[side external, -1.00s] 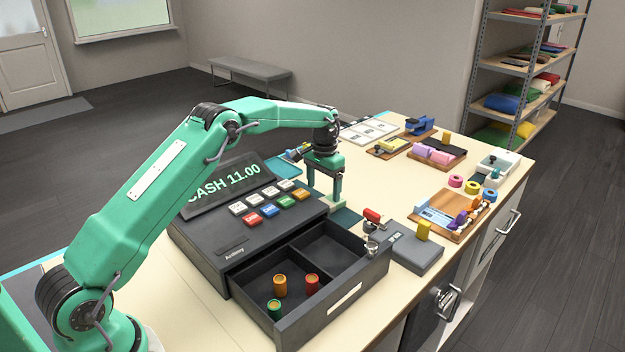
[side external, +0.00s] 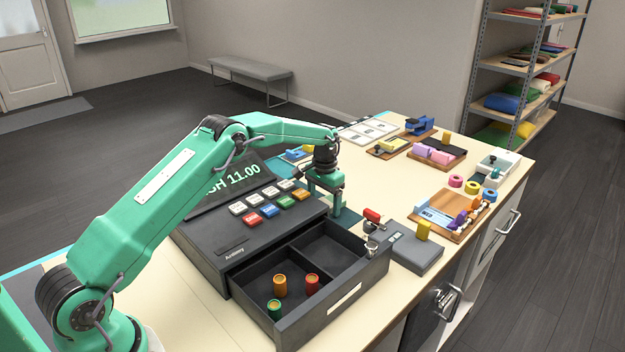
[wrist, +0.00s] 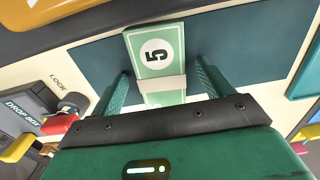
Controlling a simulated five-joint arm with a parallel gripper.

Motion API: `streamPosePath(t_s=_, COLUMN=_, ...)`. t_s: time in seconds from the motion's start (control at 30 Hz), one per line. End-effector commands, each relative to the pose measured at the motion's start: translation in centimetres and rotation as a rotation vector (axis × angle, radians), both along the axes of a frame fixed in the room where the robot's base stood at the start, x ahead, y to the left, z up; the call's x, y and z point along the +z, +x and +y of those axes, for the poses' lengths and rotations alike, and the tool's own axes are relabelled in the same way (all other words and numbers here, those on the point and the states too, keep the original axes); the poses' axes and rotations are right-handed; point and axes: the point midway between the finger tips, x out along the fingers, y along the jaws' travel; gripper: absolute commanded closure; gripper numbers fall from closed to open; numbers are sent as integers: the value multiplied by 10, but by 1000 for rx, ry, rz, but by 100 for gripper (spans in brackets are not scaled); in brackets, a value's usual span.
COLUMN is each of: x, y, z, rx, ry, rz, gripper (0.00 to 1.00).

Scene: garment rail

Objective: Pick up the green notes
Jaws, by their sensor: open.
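The green notes (wrist: 156,50) are a flat bundle marked 5 with a pale band around it, lying on a dark teal mat (wrist: 215,40). In the wrist view my gripper (wrist: 161,80) is open, with one finger on either side of the notes and a gap on both sides. In the side view my gripper (side external: 327,205) is low over the mat (side external: 349,218), just behind the cash register (side external: 235,250). The notes cannot be made out there, behind the gripper and register.
The register's open drawer (side external: 345,292) holds orange, red and green rolls. A grey drop box (side external: 408,258) with a yellow block on it is to the right of the mat, near a red-topped lock (side external: 372,214). Trays of small goods stand farther right.

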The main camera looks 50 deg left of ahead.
Motion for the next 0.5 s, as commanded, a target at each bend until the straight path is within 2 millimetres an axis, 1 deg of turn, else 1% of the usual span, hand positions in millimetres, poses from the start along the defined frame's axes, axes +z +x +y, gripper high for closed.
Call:
streamPosePath(t_s=0.27, x=0, y=0, z=0, rx=0, ry=0, rz=0, gripper=20)
streamPosePath(t_s=0.3, x=0, y=0, z=0, rx=0, ry=0, rz=0, gripper=22)
streamPosePath(t_s=0.37, x=0, y=0, z=0, rx=0, ry=0, rz=0, gripper=34)
streamPosePath(t_s=0.5, x=0, y=0, z=0, rx=0, ry=0, rz=0, gripper=62)
